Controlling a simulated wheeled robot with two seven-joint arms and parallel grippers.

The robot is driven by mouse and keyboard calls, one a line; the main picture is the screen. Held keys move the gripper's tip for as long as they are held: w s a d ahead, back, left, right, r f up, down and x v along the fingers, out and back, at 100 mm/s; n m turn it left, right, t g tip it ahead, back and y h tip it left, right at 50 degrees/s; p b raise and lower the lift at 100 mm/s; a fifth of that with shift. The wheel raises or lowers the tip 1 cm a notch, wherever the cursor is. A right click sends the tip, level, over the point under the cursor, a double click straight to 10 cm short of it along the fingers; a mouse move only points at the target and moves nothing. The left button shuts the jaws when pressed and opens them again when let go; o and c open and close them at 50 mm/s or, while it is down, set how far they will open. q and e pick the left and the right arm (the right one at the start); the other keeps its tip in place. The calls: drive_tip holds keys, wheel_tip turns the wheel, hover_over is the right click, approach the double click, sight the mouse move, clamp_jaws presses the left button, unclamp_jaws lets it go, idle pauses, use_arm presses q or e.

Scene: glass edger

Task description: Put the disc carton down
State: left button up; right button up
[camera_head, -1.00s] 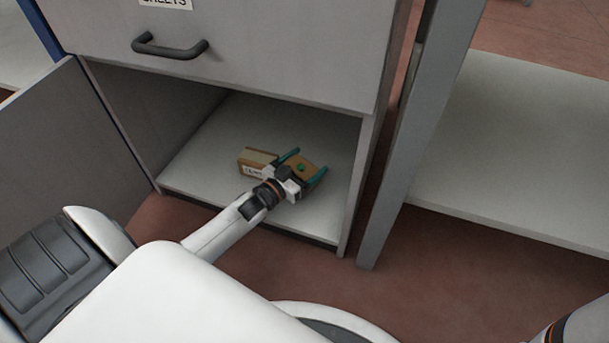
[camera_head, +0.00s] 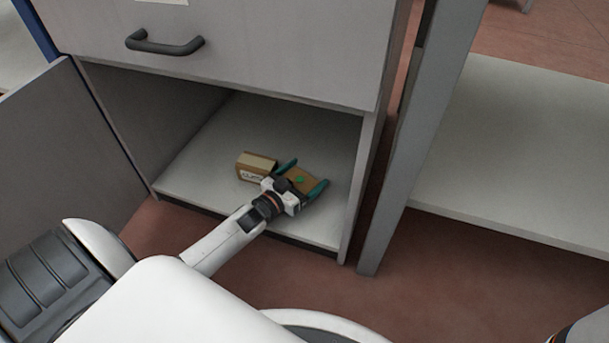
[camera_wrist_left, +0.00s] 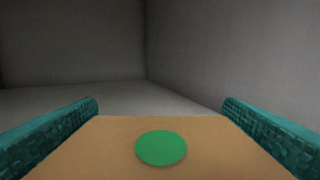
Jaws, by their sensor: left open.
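The disc carton (camera_head: 303,180) is a brown box with a green dot on top. It is inside the lower compartment of the grey cabinet, above or on its pale floor (camera_head: 205,160); I cannot tell whether its underside touches. My left gripper (camera_head: 306,173) is open, with one teal finger on each side of the carton. In the left wrist view the carton top (camera_wrist_left: 110,150) with its green dot lies between the fingers; whether they touch its sides is unclear. My right gripper is out of view.
A second brown carton (camera_head: 257,166) with a white label stands just left of my gripper. A closed drawer (camera_head: 270,50) with a dark handle (camera_head: 165,44) is above the compartment. An open door (camera_head: 60,150) is at left, and a grey post (camera_head: 410,130) at right.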

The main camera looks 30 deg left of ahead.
use_arm(q)
drive_tip(key=s+p, duration=0.2)
drive_tip(key=s, duration=0.1)
drive_tip(key=s+a+p, duration=0.1)
drive_tip(key=s+p, duration=0.1)
drive_tip(key=s, duration=0.2)
drive_tip(key=s+p, duration=0.2)
drive_tip(key=s, duration=0.1)
drive_tip(key=shift+s+a+r, duration=0.1)
drive_tip(key=shift+s+a, duration=0.35)
drive_tip(key=shift+s, duration=0.35)
